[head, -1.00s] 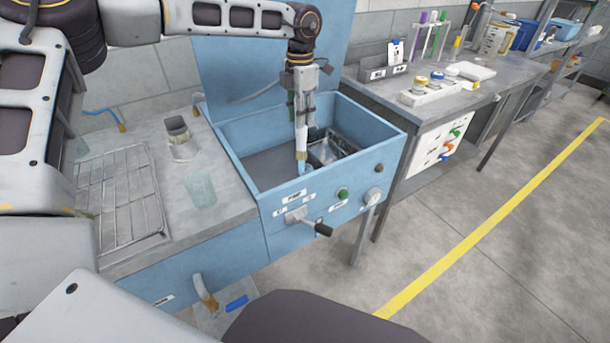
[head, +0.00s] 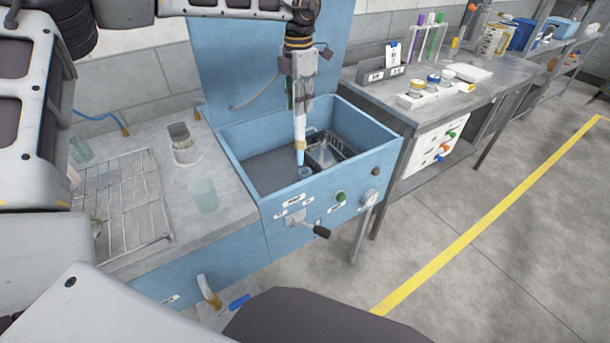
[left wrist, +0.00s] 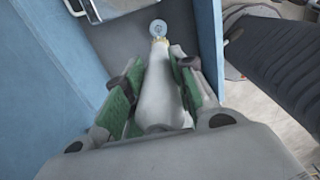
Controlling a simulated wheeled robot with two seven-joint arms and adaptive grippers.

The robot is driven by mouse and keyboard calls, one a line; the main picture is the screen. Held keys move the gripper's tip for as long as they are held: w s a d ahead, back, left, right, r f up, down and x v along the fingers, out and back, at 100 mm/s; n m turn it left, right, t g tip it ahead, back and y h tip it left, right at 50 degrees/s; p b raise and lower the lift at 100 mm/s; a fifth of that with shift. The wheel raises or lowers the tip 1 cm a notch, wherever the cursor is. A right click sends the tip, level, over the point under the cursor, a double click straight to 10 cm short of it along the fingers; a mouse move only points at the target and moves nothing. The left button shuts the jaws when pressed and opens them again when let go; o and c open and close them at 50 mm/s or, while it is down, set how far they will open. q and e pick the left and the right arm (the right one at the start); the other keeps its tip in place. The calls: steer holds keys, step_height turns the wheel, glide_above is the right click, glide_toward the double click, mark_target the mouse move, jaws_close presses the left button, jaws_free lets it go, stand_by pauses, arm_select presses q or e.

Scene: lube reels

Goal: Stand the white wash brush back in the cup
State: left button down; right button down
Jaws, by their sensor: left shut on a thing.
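The white wash brush (head: 299,127) hangs upright, tip down, under my left gripper (head: 298,101), inside the blue basin. My left gripper is shut on its white handle, which also shows between the green finger pads in the left wrist view (left wrist: 158,95). The brush has a yellowish band near its lower end. My right gripper is out of view.
The blue basin (head: 245,140) has raised walls and a dark tray (head: 328,150) on its right side. A clear beaker (head: 203,195), a metal holder (head: 184,150) and a wire rack (head: 125,205) occupy the left counter. A crank handle (head: 320,231) juts from the front.

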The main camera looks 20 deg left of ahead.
arm_select(q)
steer(key=shift+r, duration=0.3)
steer(key=shift+r+p, duration=2.8)
steer(key=shift+r, duration=0.45)
steer(key=s+a+b, duration=0.3)
steer(key=s, duration=0.3)
steer(key=shift+s+a, duration=0.35)
steer(key=shift+s, duration=0.05)
steer(key=s+a+b, duration=0.2)
steer(key=s+a, duration=0.1)
steer(key=s, duration=0.3)
steer(key=shift+s+a, duration=0.35)
